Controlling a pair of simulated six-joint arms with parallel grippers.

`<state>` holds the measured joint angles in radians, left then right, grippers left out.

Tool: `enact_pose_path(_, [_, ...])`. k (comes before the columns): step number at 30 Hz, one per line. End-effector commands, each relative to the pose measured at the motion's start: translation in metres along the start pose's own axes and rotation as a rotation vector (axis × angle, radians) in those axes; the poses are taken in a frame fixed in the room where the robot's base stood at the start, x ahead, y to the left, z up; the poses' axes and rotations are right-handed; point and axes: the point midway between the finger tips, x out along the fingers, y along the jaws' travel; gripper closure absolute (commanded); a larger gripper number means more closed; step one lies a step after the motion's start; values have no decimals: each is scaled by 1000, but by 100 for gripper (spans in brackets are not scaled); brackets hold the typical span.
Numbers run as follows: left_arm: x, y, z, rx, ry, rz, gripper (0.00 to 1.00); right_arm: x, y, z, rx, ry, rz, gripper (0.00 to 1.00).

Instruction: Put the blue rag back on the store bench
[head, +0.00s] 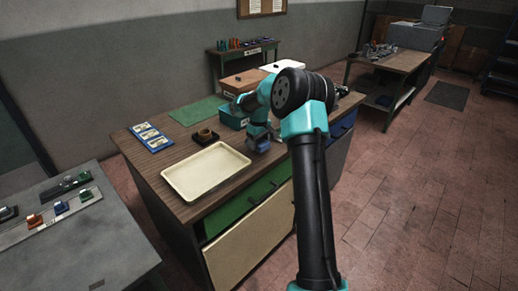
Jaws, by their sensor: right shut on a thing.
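My right gripper (262,146) points down over the right part of the wooden-topped workbench, beside the cream tray. A small blue patch, which looks like the blue rag (264,147), shows at its jaws, and the gripper is shut on it. My own wrist and arm hide part of the area behind it. Whether the rag touches the bench top cannot be told. My left gripper is out of view. A bench with a wooden top (402,61) stands at the back right, with small items at its left end; no label tells if it is the store bench.
The cream tray (207,170) lies at the workbench's front. Blue-and-white cards (151,137), a brown block (205,136), a green mat (198,110) and a teal bin (232,117) are around it. A grey table (75,240) stands left.

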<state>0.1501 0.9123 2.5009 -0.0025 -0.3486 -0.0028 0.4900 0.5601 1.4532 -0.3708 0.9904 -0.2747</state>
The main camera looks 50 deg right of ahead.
Motion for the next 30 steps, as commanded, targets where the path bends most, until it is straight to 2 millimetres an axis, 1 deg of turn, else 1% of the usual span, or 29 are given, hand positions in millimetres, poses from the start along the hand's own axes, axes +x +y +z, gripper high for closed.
enact_pose_path(2, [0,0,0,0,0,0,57,2,4,-4,1,0,0,53])
enact_pose_path(6, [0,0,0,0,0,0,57,23,4,-2,0,-2,-1,53])
enact_pose_path(9, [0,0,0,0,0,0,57,33,4,-2,0,-2,-1,53])
enact_pose_path(23, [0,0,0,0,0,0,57,39,3,-3,0,-1,0,53])
enact_pose_path(24, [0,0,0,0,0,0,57,39,3,-3,0,0,0,27])
enact_pose_path(30, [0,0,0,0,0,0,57,39,3,-3,0,0,0,8])
